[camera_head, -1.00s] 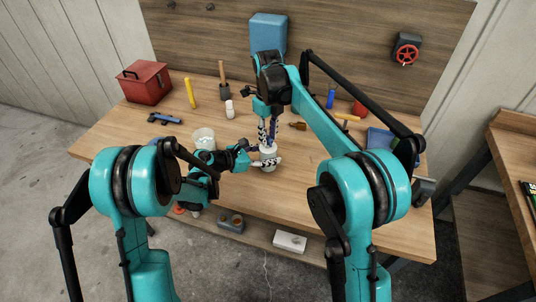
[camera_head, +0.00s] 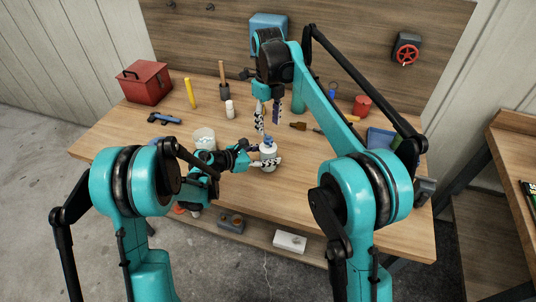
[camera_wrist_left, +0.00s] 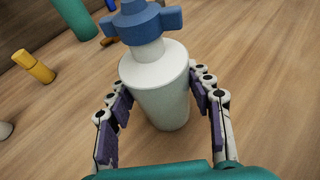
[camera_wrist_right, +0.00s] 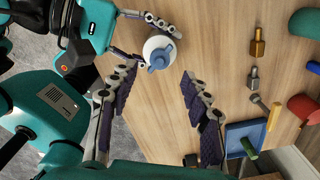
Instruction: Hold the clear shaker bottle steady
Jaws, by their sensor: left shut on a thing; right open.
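The shaker bottle (camera_head: 268,155) stands upright on the workbench, with a pale grey-white body and a blue winged cap (camera_wrist_left: 143,22). My left gripper (camera_head: 264,160) is shut around its body from the left, with a finger on each side in the left wrist view (camera_wrist_left: 162,115). My right gripper (camera_head: 267,130) is open and empty, above and behind the bottle. In the right wrist view its fingers (camera_wrist_right: 150,105) are spread wide over bare wood, and the bottle (camera_wrist_right: 160,52) lies beyond them near the top.
A white cup (camera_head: 204,138) stands left of the bottle, close to my left arm. A blue tray (camera_wrist_right: 247,135) is at the right.

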